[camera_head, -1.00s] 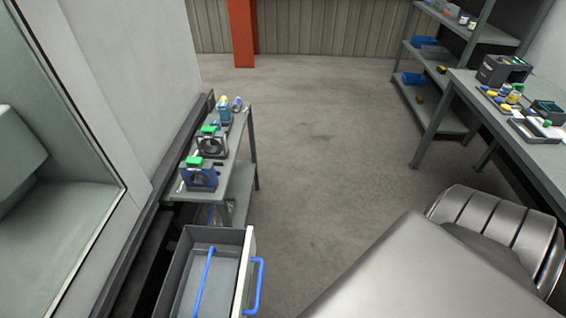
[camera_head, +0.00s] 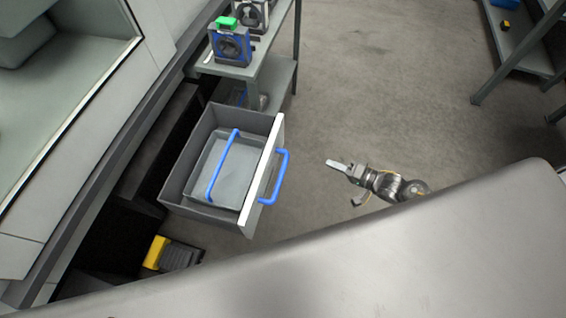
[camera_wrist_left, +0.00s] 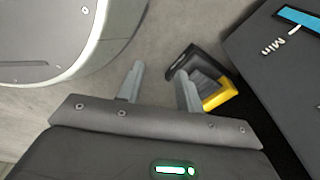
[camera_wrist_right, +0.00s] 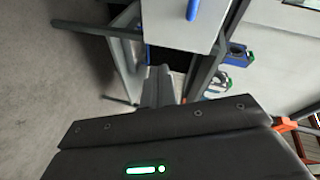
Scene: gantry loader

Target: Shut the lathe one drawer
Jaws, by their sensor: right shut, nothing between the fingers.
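The drawer (camera_head: 172,178) stands pulled out from the machine on the left in the head view, with a white front (camera_head: 262,180) and a blue bar handle (camera_head: 281,178). A grey tray with a blue bar (camera_head: 222,165) across it lies inside. My right gripper (camera_head: 332,163) is shut and empty, to the right of the handle and apart from it. In the right wrist view its fingers (camera_wrist_right: 158,80) are together, below a pale panel (camera_wrist_right: 180,25) with a blue bar. My left gripper (camera_wrist_left: 158,82) is open and empty in the left wrist view; the head view does not show it.
Floor right of the handle is clear. A shelf (camera_head: 518,50) stands far right.

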